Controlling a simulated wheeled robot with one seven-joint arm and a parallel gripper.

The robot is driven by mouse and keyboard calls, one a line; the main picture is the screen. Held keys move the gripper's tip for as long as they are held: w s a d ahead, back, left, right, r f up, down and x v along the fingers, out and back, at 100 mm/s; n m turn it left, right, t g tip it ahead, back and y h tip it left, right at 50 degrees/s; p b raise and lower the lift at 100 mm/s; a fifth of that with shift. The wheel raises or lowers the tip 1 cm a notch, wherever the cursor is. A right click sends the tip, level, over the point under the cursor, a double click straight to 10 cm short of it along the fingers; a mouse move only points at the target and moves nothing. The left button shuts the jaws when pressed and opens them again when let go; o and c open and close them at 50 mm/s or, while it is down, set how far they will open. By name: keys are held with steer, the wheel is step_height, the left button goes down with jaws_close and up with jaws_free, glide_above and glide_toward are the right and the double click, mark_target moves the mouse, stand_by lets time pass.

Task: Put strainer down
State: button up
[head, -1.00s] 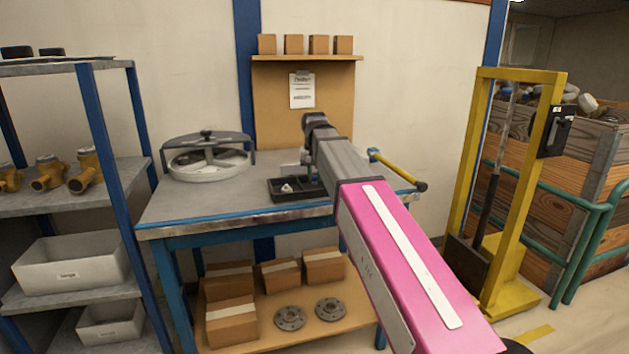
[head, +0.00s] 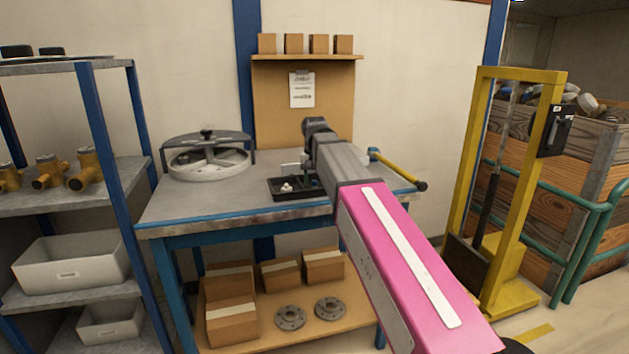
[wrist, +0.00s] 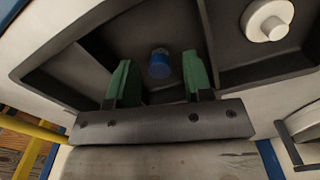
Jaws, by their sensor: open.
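A small blue cylinder (wrist: 160,64), which looks like the strainer, is in a compartment of the black tray (wrist: 70,78). It is seen from above between the two green fingers of my gripper (wrist: 156,75), with a gap on each side. My gripper is open. In the head view, the tray (head: 299,195) sits on the grey workbench (head: 225,206).
A white round part (wrist: 267,19) lies in another tray compartment. A round grey fixture (head: 208,165) stands at the bench's left. A yellow-handled tool (head: 396,168) is right of my arm. Tray dividers run close to the fingers. The bench between fixture and tray is clear.

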mark_target(314, 181)
step_height(314, 181, up, 12)
stand_by(0.5)
stand_by(2.1)
